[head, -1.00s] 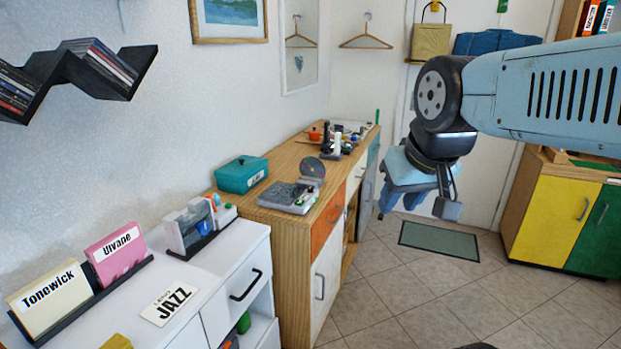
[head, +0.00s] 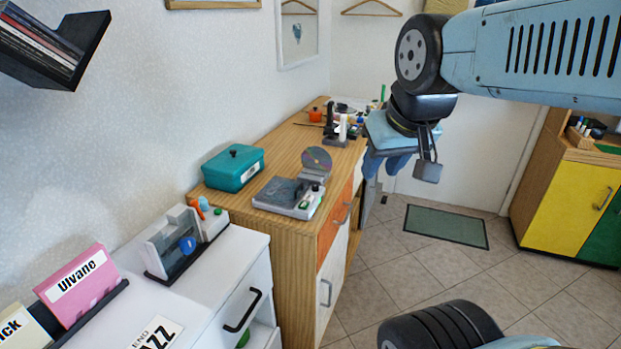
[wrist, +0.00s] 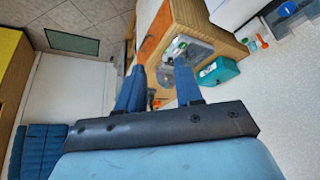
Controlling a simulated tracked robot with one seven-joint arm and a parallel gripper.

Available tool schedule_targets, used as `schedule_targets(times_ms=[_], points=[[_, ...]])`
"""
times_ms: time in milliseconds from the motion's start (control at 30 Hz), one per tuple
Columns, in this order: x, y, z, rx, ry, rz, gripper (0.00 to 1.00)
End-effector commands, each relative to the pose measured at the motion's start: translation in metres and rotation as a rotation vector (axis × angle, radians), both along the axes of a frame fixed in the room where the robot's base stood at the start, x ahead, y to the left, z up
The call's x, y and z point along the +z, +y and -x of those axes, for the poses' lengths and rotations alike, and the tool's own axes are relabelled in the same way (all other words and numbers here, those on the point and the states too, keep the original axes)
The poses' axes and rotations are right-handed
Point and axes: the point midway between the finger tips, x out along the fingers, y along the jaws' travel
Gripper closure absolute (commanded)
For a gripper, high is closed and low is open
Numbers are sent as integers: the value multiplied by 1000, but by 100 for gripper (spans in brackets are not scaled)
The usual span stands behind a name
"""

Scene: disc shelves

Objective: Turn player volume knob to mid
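The player also shows in the wrist view (wrist: 198,48), beyond my fingers. My gripper (head: 388,165) hangs in the air to the right of the counter, away from the player. In the wrist view its two blue fingers (wrist: 160,74) are apart with nothing between them.
Items crowd the counter's (head: 270,226) far end. A white cabinet (head: 213,270) with a clear-sided device (head: 172,248) and a pink Ulvane card (head: 82,286) is nearer. Tiled floor is free right of the counter.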

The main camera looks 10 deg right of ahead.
Motion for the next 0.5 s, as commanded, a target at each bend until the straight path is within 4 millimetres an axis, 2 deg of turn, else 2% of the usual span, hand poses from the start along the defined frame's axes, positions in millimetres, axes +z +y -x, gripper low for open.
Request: schedule_targets(times_ms=[167,267,500], points=[[1,0,-7,10,5,-5,64],[1,4,-23,27,14,-17,64],[-6,8,-89,90,40,-50,64]])
